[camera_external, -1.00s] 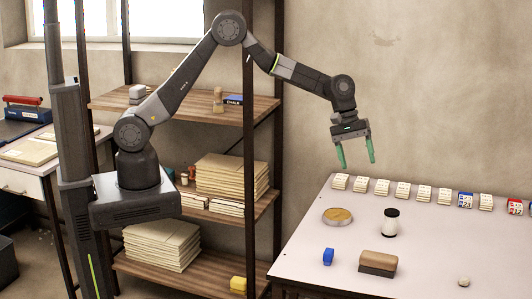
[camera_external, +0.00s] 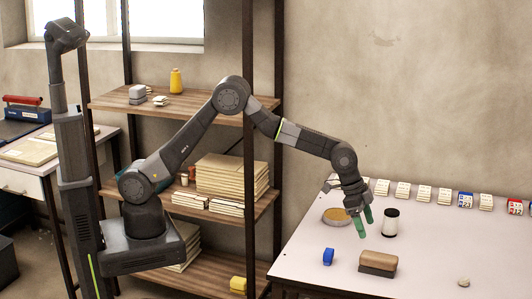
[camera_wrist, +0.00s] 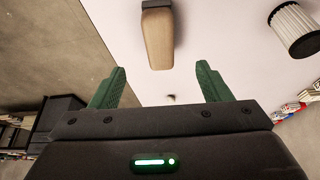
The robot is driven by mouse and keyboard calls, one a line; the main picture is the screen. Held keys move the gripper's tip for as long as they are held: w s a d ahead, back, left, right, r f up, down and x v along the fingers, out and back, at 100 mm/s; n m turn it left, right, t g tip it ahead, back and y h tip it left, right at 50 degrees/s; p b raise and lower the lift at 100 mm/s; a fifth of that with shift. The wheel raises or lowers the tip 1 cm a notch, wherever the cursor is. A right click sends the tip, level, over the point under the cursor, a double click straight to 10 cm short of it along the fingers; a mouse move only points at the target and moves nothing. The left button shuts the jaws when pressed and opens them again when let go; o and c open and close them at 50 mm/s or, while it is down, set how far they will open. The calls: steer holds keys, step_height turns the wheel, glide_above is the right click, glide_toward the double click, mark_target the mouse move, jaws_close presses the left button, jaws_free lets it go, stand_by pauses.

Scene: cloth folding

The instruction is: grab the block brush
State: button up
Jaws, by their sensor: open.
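The block brush (camera_external: 379,259), with a tan wooden back over a dark lower part, lies near the table's front edge. In the wrist view the brush (camera_wrist: 157,38) is at the top middle, beyond the fingertips and lined up between them. My gripper (camera_external: 363,222) is open and empty, with green fingers pointing down above the table, behind and slightly left of the brush. In the wrist view my gripper (camera_wrist: 160,72) shows both fingers spread, with nothing between them. No finger touches the brush.
A round tin (camera_external: 332,217) is partly behind my gripper. A small stone (camera_external: 464,281) lies right.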

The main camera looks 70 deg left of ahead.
mark_target(378, 255)
steer(key=x, duration=0.8)
steer(key=shift+d+f+p, duration=0.1)
steer(key=shift+p, duration=0.2)
steer(key=x, duration=0.4)
steer(key=shift+w+d+p, duration=0.3)
steer(key=shift+p, duration=0.1)
steer(key=shift+w+d+f, duration=0.1)
steer(key=shift+f, duration=0.3)
steer(key=shift+f+b, duration=0.25)
steer(key=shift+b, duration=0.15)
steer(key=c, duration=1.1)
